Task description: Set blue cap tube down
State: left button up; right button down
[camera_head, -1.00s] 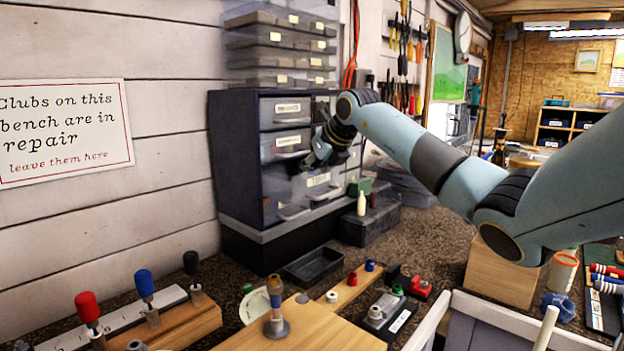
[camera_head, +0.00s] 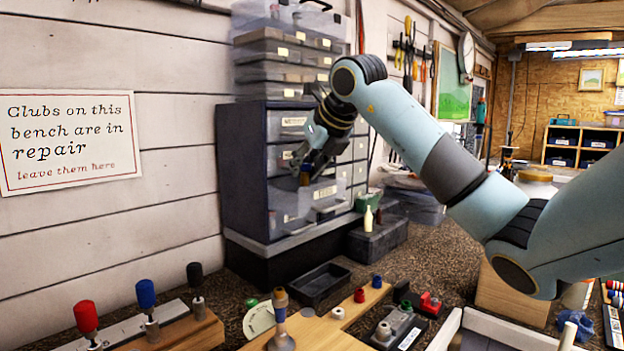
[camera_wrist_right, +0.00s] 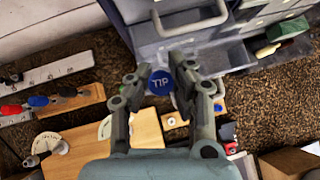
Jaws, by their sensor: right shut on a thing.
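My right gripper (camera_head: 309,165) is in front of the drawer cabinet (camera_head: 243,170), pointing down above a pulled-out clear drawer (camera_head: 308,212). In the right wrist view the fingers (camera_wrist_right: 158,80) are shut on the blue cap tube (camera_wrist_right: 160,83), whose round blue cap end reads TIP. In the head view a small amber-brown part of the tube (camera_head: 304,179) shows below the fingers; the rest is hidden. The tube is held off the bench. My left gripper is not in view.
A black empty tray (camera_head: 319,284) lies on the bench below the cabinet. A wooden strip (camera_head: 338,322) bears small coloured caps. Red, blue and black-topped clubs (camera_head: 146,295) stand at front left.

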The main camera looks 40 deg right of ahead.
jog(key=s+a+r, duration=0.2)
jog(key=a, duration=0.1)
jog(key=w+a+f+n+y, duration=0.1)
jog(key=w+a+f+n, duration=0.1)
jog(key=f, duration=0.6)
jog(key=w+a+f+n+y+b, duration=0.1)
jog(key=w+a+f, duration=0.3)
jog(key=f, duration=0.4)
jog(key=w+a+f+n+y+b, duration=0.1)
jog(key=w+a+f+n, duration=0.1)
jog(key=f, duration=0.7)
jog(key=shift+w+a+f+n, duration=0.1)
jog(key=shift+w+a+n, duration=0.15)
jog(key=shift+w, duration=0.45)
jog(key=shift+w+a+n, duration=0.15)
jog(key=shift+w+a, duration=0.1)
jog(key=shift+w, duration=0.4)
notch_tip(320, 180, down, 4)
jog(key=shift+f, duration=0.2)
jog(key=shift+f, duration=0.2)
jog(key=c, duration=1.2)
grip_release()
jog(key=shift+r, duration=0.1)
